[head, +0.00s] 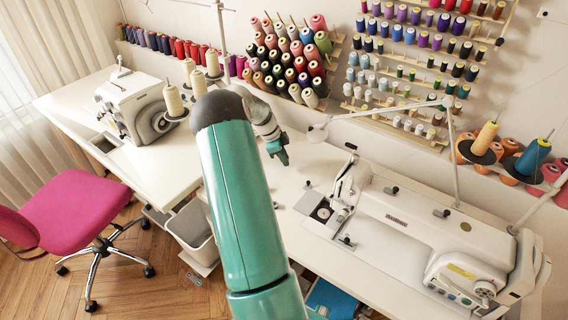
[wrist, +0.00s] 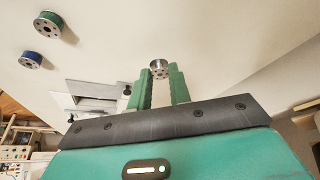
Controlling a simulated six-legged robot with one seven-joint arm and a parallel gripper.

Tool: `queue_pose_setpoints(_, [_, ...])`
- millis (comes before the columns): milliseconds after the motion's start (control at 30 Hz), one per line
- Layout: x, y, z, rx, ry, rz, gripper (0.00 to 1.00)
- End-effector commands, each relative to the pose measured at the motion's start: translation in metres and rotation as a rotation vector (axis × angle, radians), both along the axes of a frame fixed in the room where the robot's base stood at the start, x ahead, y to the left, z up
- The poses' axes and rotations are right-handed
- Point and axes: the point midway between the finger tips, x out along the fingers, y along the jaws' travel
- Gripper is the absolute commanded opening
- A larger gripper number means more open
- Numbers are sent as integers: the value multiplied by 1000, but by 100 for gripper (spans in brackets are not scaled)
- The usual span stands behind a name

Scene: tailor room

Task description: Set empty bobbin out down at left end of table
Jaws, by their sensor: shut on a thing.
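In the wrist view, a silver bobbin (wrist: 159,67) with holes in its flange sits between the tips of my two green fingers, and no thread shows on it. My gripper (wrist: 158,76) is shut on it. In the head view, my gripper (head: 283,160) is over the left part of the sewing machine table (head: 260,185), and the bobbin is too small to make out. Two other bobbins, one green (wrist: 48,25) and one blue (wrist: 32,60), are on the pale surface to the left in the wrist view.
A white sewing machine (head: 420,230) fills the table's right side. A side table (head: 150,165) with an overlocker (head: 135,105) stands at the left. A grey bin (head: 192,228) is below. Thread racks (head: 285,65) line the wall. A pink chair (head: 75,205) stands left.

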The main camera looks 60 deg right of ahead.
Motion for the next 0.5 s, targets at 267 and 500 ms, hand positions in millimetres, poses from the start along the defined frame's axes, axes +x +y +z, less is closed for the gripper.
queue_pose_setpoints(267, [-1,0,-31,1,0,0,0])
queue_pose_setpoints(500, [-1,0,-32,1,0,0,0])
